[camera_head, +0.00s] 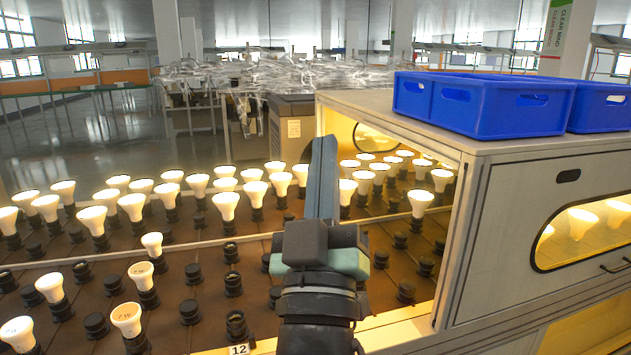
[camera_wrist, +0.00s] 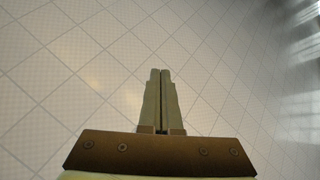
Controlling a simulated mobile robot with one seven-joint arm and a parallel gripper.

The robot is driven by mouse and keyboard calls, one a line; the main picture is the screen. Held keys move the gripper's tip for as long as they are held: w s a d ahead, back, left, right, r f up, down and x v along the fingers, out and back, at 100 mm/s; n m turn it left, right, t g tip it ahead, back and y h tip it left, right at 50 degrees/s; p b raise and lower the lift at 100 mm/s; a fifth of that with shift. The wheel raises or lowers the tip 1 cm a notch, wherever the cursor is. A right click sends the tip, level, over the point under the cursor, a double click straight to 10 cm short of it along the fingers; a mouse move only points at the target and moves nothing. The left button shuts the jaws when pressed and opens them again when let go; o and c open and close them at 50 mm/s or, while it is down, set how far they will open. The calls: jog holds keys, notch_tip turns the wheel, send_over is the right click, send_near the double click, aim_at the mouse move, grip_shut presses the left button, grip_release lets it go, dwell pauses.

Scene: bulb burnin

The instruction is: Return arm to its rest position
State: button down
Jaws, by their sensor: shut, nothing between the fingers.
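My arm reaches up from the bottom middle of the head view, in front of the board of bulb sockets (camera_head: 205,285). In the wrist view my gripper (camera_wrist: 160,72) has its two fingers together with nothing between them. Behind the fingers that view shows only a pale tiled surface (camera_wrist: 80,65), with no bulb or socket near. In the head view I cannot make out the fingertips clearly. My arm hides part of the board and some sockets behind it.
Several lit bulbs (camera_head: 225,204) stand in sockets across the board; several front sockets are empty (camera_head: 190,307). A grey cabinet (camera_head: 470,240) with an oval window stands at the right, blue crates (camera_head: 485,103) on top. A tag marked 12 (camera_head: 239,350) sits at the front edge.

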jog(key=s+r+m+t+y, duration=0.2)
jog(key=s+r+m, duration=0.2)
jog(key=s+r, duration=0.95)
notch_tip(320, 180, up, 19)
jog(key=a+p, duration=0.1)
jog(key=p, duration=1.8)
jog(key=shift+w+p, duration=0.15)
jog(key=shift+p, duration=0.15)
